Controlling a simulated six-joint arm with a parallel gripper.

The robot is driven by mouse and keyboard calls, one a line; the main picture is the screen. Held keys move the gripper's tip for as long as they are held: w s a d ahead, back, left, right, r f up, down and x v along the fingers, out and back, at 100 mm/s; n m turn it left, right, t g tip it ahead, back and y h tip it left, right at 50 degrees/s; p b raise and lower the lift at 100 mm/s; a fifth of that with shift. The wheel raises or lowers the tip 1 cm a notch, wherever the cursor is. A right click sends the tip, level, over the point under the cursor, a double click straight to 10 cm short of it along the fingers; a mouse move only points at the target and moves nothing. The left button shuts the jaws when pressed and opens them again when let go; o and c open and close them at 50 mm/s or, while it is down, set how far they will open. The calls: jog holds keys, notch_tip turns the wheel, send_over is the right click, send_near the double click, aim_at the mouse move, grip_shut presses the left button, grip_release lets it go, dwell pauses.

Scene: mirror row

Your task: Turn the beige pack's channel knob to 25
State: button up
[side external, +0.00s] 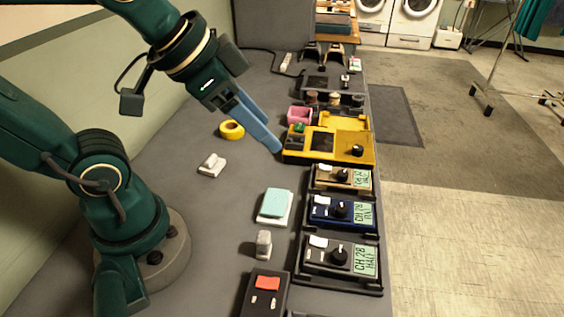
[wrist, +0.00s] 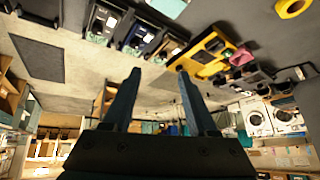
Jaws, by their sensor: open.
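The beige pack (side external: 326,183) sits in a dark holder in the row of packs in the side view, just in front of the yellow case. Its black channel knob (side external: 343,175) is beside a green display (side external: 362,179), whose text is too small to read surely. The beige pack also shows near the top of the wrist view (wrist: 171,48). My gripper (side external: 273,144) is above the table, left of the yellow case and apart from the beige pack. In the wrist view its two blue fingers (wrist: 159,74) are spread with nothing between them.
A blue pack (side external: 322,214) and a grey pack (side external: 318,253) stand nearer in the row; the grey display seems to read CH 28 HALF. The yellow case (side external: 338,157) lies behind the beige pack. A yellow tape roll (side external: 231,130) and a teal-topped block (side external: 277,204) lie left.

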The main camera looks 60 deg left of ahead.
jog(key=w+m, duration=0.2)
jog(key=w, duration=0.5)
jog(key=g+h, duration=0.1)
jog(key=g, duration=0.2)
send_near(342, 173)
jog(key=shift+w+f+m, duration=0.2)
jog(key=shift+w+f, duration=0.05)
jog(key=shift+f, duration=0.3)
jog(key=shift+w+f+m, duration=0.2)
jog(key=shift+w+f, duration=0.05)
jog(key=shift+f, duration=0.3)
jog(key=shift+d+f, duration=0.1)
jog(key=shift+f, duration=0.25)
jog(key=shift+x, duration=2.45)
grip_shut()
